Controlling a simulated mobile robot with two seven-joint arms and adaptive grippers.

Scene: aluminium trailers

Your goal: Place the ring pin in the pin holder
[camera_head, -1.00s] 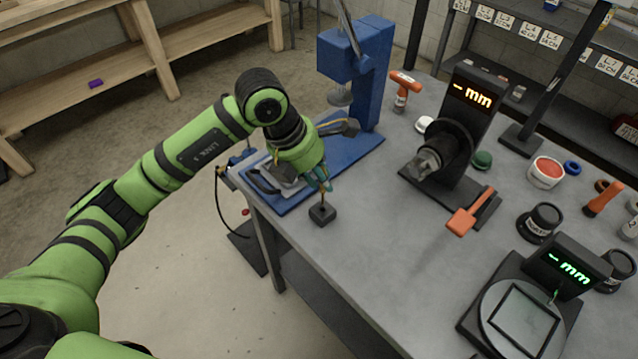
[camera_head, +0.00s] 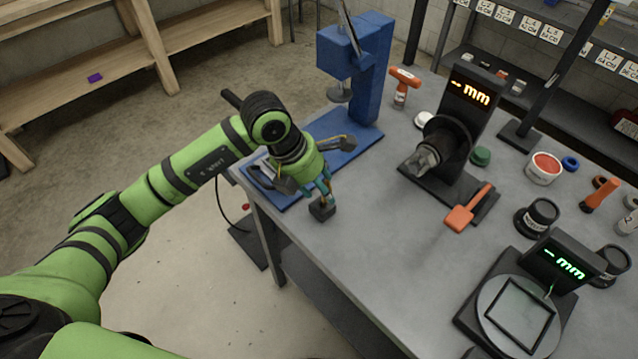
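A small dark block (camera_head: 322,210), which looks like the pin holder, sits on the grey table near its left front edge. My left gripper (camera_head: 327,192) points down right at the top of this block, with its teal fingers just above or touching it. The ring pin cannot be made out; the fingers and the block may hide it. The view is too small to tell whether the fingers are closed on anything. My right gripper is not in view.
A blue press (camera_head: 368,75) stands behind my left gripper. A black gauge with orange digits (camera_head: 470,92) and an orange paddle (camera_head: 465,212) are to the right. A round scale (camera_head: 518,318) is at front right. The table between block and scale is clear.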

